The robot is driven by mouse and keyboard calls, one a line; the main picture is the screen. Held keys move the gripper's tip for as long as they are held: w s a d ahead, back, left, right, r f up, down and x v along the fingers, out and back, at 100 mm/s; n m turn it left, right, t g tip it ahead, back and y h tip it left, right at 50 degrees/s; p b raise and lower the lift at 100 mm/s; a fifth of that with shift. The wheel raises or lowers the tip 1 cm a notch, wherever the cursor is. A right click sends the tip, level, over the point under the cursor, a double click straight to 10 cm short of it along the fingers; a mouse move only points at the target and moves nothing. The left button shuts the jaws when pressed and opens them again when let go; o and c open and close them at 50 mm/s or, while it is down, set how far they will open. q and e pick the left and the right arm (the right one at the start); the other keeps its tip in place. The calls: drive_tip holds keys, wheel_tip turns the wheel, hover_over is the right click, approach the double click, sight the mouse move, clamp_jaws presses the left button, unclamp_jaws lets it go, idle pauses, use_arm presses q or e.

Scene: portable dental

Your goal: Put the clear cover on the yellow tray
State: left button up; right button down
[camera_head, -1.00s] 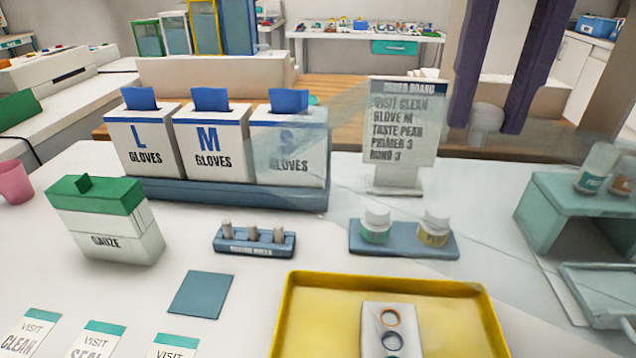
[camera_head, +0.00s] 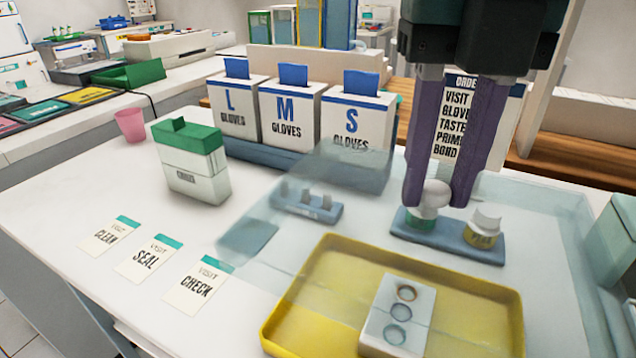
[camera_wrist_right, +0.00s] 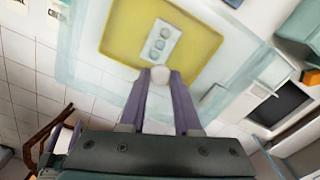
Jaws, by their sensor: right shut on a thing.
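The clear cover (camera_head: 345,168) is a see-through, faintly blue shallow box with a round white knob on top. My right gripper (camera_head: 436,198) points down with its purple fingers closed on that knob. The cover is held above the table and overlaps the yellow tray (camera_head: 272,332) in the head view. In the right wrist view the cover's pale edge (camera_wrist_right: 75,60) surrounds the tray (camera_wrist_right: 112,45), and the gripper (camera_wrist_right: 160,80) is at the knob. The tray lies on the table with a white holder (camera_head: 398,320) of rings in it. The gap between cover and tray is hard to judge.
Behind are glove boxes (camera_head: 290,112) and an order board (camera_head: 457,118). A bottle rack (camera_head: 445,240) and a small rack (camera_head: 300,208) show through the cover. A gauze box (camera_head: 190,165) and visit cards (camera_head: 148,258) are left. A teal stand (camera_head: 620,240) is at right.

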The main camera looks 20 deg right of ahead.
sight(429, 217)
wheel_tip(429, 217, down, 7)
drive_tip(key=shift+r, duration=0.1)
drive_tip(key=shift+f+b, duration=0.5)
drive_tip(key=shift+f, duration=1.7)
drive_tip(key=shift+f, duration=0.1)
drive_tip(key=shift+f+b, duration=0.25)
drive_tip(key=shift+b, duration=0.1)
drive_tip(key=c, duration=0.6)
unclamp_jaws()
drive_tip(key=shift+r, duration=0.1)
